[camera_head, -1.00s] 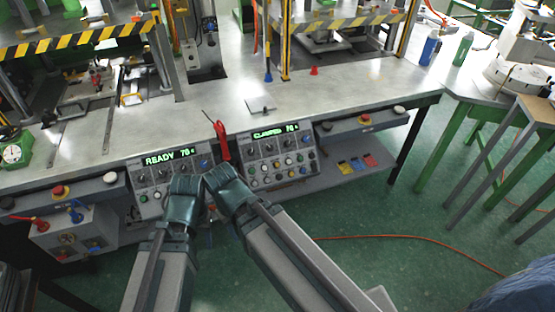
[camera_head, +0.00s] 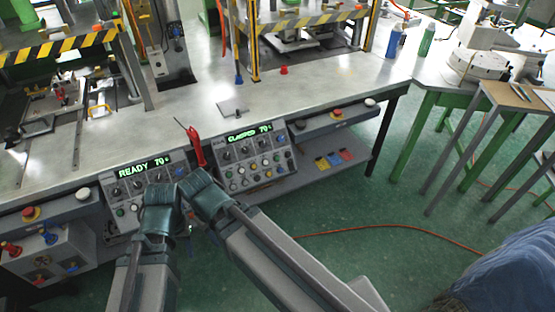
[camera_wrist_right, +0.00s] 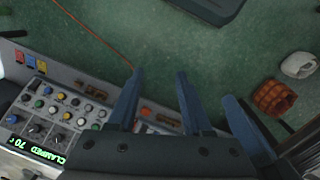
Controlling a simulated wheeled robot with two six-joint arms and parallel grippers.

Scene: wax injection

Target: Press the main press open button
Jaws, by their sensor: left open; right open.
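Two button panels hang on the bench front in the head view. The left panel (camera_head: 114,190) shows READY 70, and the right panel (camera_head: 231,172) shows CLAMPED 70; both carry knobs and coloured buttons. The button labels are too small to read, so I cannot tell which is the main press open button. My left gripper (camera_head: 163,192) is open in front of the left panel and hides part of its buttons. My right gripper (camera_head: 196,184) is open close beside it, between the panels. The right panel also shows in the right wrist view (camera_wrist_right: 45,118); the right gripper (camera_wrist_right: 158,75) appears empty.
A red-handled tool (camera_head: 196,148) stands at the bench edge between the panels. A red emergency button (camera_head: 30,214) and a grey valve box (camera_head: 40,262) are at the left. An orange hose (camera_head: 400,227) lies on the green floor. A wooden-topped stool (camera_head: 515,97) stands right.

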